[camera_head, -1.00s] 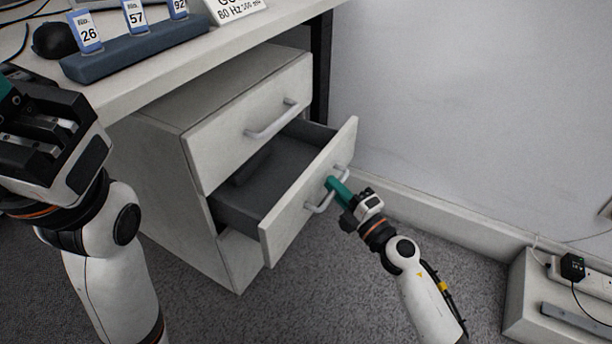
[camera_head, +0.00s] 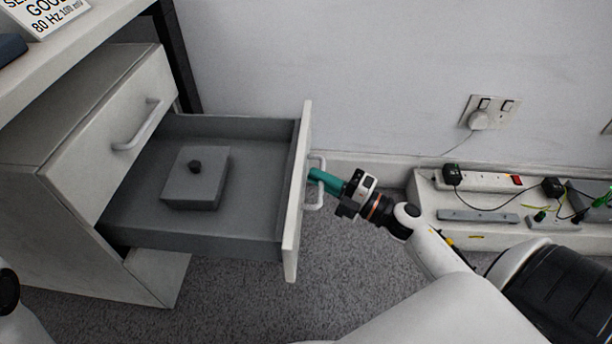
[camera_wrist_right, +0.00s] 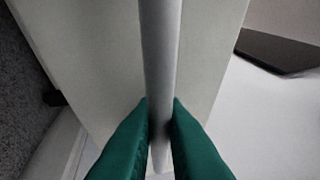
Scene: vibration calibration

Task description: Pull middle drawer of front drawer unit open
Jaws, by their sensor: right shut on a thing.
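The white drawer unit (camera_head: 28,215) stands under the desk at the left in the head view. Its middle drawer (camera_head: 294,215) is pulled far out, and its grey inside shows. A grey square block with a dark knob (camera_head: 195,180) lies in it. My right gripper (camera_head: 317,176) is shut on the drawer's handle (camera_head: 319,196). In the right wrist view the green fingers (camera_wrist_right: 160,130) stand on both sides of the handle bar (camera_wrist_right: 160,60). The top drawer (camera_head: 118,130) is closed. My left gripper is not in view; only a bit of my left arm shows at the lower left.
The desk top (camera_head: 75,48) with a sign (camera_head: 42,12) is at the upper left. A low white ledge (camera_head: 460,236) with a power strip (camera_head: 480,181) and cables runs along the wall at the right. Grey carpet (camera_head: 235,300) is clear below the drawer.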

